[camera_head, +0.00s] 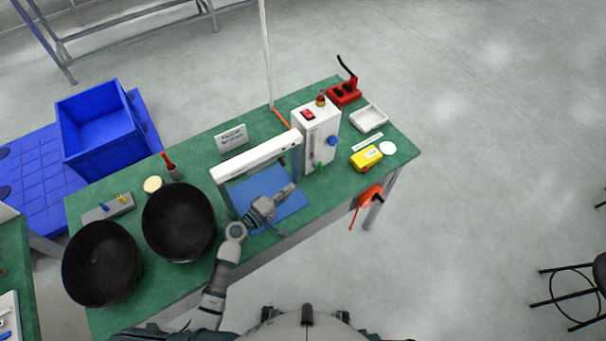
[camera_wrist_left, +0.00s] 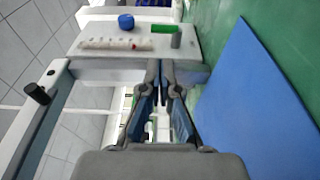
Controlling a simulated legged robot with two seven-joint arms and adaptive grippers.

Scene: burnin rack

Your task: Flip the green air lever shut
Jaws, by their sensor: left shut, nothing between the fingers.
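The green air lever (camera_head: 320,168) is low on the front of the white control box (camera_head: 303,120). In the left wrist view the green lever (camera_wrist_left: 166,29) lies beside a short grey stub, on the white panel with a blue knob (camera_wrist_left: 126,21) and a clear scale tube (camera_wrist_left: 112,44). My left gripper (camera_head: 291,188) is over the blue mat (camera_head: 275,208), a little short of the lever and apart from it. In its wrist view the gripper (camera_wrist_left: 160,68) has its fingers together, empty, pointing at the panel's lower edge. My right gripper is not in view.
A white frame (camera_head: 254,158) arches over the mat, close to my left arm. Two black bowls (camera_head: 178,222) stand left of it. A yellow device (camera_head: 366,158), a white tray (camera_head: 369,118) and a red holder (camera_head: 344,94) are at the right of the green table (camera_head: 395,139).

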